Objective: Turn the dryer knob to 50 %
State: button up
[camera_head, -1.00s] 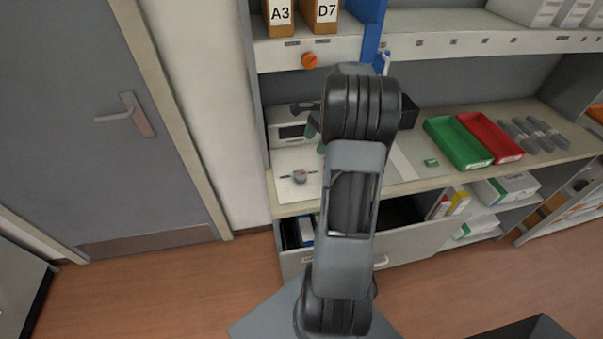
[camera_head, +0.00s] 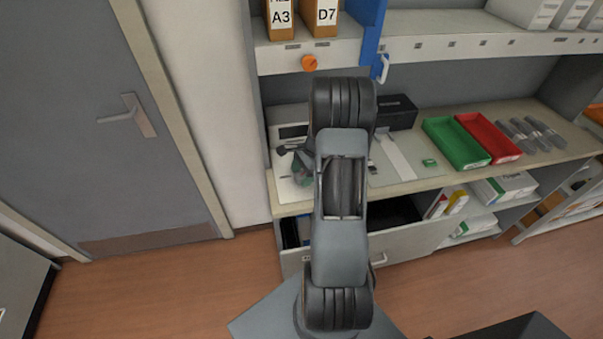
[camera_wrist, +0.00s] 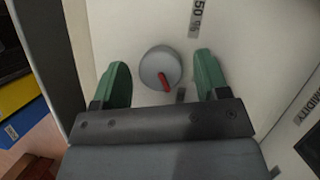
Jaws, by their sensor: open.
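The dryer knob (camera_wrist: 158,64) is a round grey dial on a pale panel (camera_wrist: 145,25) in the wrist view. Its red pointer points down and slightly right, toward my gripper's palm and away from the "50 %" label (camera_wrist: 197,14) at upper right. My gripper (camera_wrist: 161,62) is open, with one green finger on each side of the knob. Gaps show between both fingers and the knob. In the head view my gripper (camera_head: 301,172) is over the panel at the left end of the bench and hides the knob.
A green tray (camera_head: 457,143) and a red tray (camera_head: 488,138) stand right on the bench. A black box (camera_head: 397,113) is behind my arm. An open drawer (camera_head: 400,240) is below. A "HUMIDITY" label (camera_wrist: 306,104) shows at right.

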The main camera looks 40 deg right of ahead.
jog(key=c, duration=0.9)
jog(key=shift+n, duration=0.3)
jog(key=n+g+b, duration=0.1)
jog(key=n, duration=0.3)
jog(key=shift+w+g, duration=0.1)
jog(key=shift+g, duration=0.2)
jog(key=n+g, duration=0.1)
jog(key=n, duration=0.1)
jog(key=n+g+h+b, duration=0.1)
jog(key=n, duration=0.2)
jog(key=shift+w+a, duration=0.1)
jog(key=n+h, duration=0.1)
jog(key=n, duration=0.2)
jog(key=n+g+h+b, duration=0.1)
jog(key=n, duration=0.3)
jog(key=shift+n, duration=0.3)
jog(key=n+h, duration=0.1)
jog(key=n, duration=0.2)
jog(key=n+h, duration=0.2)
jog(key=n, duration=0.1)
jog(key=shift+a+n+b, duration=0.15)
jog(key=shift+n+b, duration=0.15)
jog(key=shift+b, duration=0.05)
